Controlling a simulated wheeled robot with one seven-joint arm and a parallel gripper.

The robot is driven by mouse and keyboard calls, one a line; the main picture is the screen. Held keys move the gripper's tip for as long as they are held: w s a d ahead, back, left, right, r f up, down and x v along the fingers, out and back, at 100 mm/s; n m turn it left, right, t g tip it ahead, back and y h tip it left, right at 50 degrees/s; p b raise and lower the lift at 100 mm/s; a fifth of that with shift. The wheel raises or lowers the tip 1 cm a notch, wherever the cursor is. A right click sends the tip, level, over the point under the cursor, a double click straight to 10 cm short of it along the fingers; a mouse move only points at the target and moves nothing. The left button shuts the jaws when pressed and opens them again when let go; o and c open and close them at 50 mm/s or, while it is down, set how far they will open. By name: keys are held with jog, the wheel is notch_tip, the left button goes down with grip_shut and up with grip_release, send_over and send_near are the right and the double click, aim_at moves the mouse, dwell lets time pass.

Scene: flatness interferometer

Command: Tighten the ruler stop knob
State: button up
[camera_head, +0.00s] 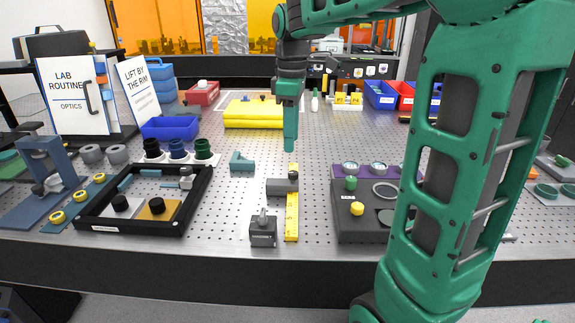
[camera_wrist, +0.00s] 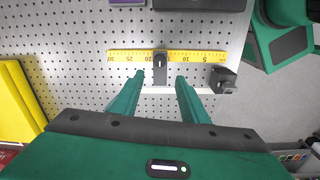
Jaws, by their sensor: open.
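The yellow ruler (camera_head: 292,222) lies on the perforated metal table, running front to back in the head view. A dark grey stop block (camera_head: 280,187) sits across it. In the wrist view the ruler (camera_wrist: 205,56) runs sideways and the stop (camera_wrist: 160,75) crosses it near its middle, with a small light mark on its dark top, likely the knob. My gripper (camera_head: 290,149) points down above and behind the stop in the head view. In the wrist view my gripper (camera_wrist: 159,78) is open and empty, its two green fingers apart on either side of the stop's near end.
A dark block with a lever (camera_head: 263,234) stands left of the ruler's front end. A dark grey panel (camera_head: 340,222) with coloured knobs is to the right. A black-framed tray (camera_head: 150,224) is at left. A teal bracket (camera_head: 241,162) and yellow block (camera_head: 258,115) lie behind.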

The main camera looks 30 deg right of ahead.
aim_at(293, 173)
jog(key=f, duration=0.9)
jog(key=shift+s+d+f, duration=0.1)
jog(key=shift+d+f, duration=0.25)
jog(key=shift+f, duration=0.05)
grip_shut()
